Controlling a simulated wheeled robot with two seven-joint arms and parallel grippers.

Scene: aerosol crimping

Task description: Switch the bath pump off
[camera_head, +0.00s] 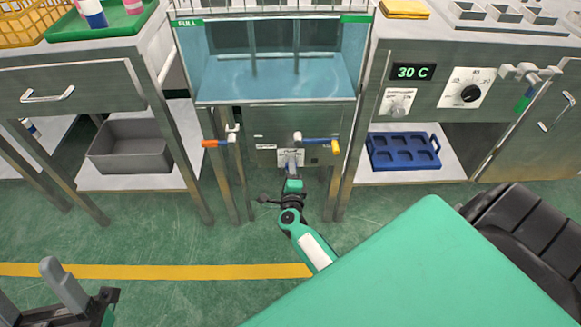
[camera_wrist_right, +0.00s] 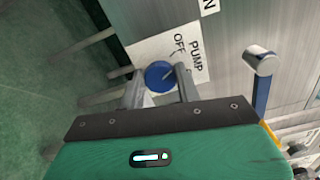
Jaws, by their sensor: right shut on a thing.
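The bath pump switch is a round blue knob (camera_wrist_right: 160,76) on a white plate (camera_wrist_right: 188,45) marked PUMP and OFF in the right wrist view. The plate (camera_head: 290,153) also shows small on the panel under the water bath in the head view. My right gripper (camera_head: 291,168) is at this plate. Its two grey fingers stand on either side of the knob and are shut on it. The fingers hide part of the knob and plate, and I cannot tell which way the knob points. My left gripper (camera_head: 65,288) is partly in view at the bottom left, away from the panel; its opening cannot be made out.
The water bath (camera_head: 275,78) is above the switch. An orange-handled valve (camera_head: 214,143) and a blue-and-yellow-handled valve (camera_head: 318,140) flank the plate. A temperature display (camera_head: 412,72) reads 30 C. A blue tray (camera_head: 404,151) and a grey bin (camera_head: 130,147) sit on lower shelves.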

